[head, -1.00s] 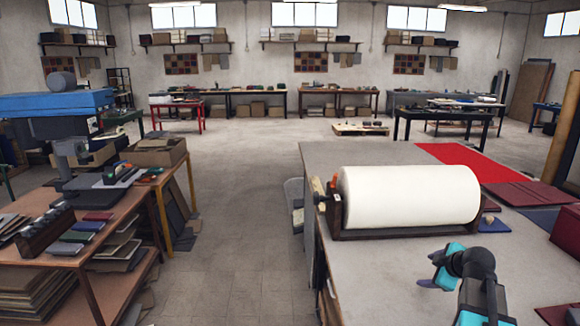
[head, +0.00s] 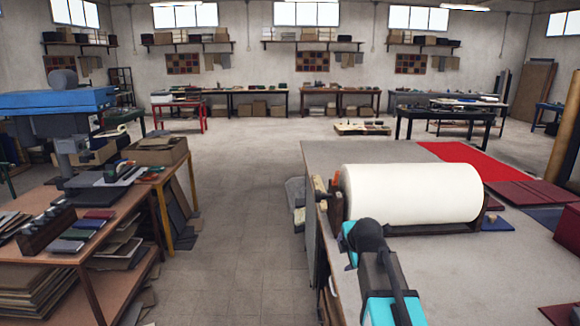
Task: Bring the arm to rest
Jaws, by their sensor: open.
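My arm (head: 388,285), black and turquoise, reaches up from the bottom edge over the grey worktable (head: 440,265). Its far end is in front of the left end of a large white roll (head: 410,195) and covers part of the roll's stand. The jaws of my gripper do not show; they are hidden behind the arm or out of view. I see nothing held.
The roll rests in a dark stand (head: 425,229) on the worktable. Red cloth (head: 465,168) and dark red covers (head: 520,192) lie to its right. A wooden bench (head: 95,245) with tools and boards stands at left. The floor (head: 240,200) between is clear.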

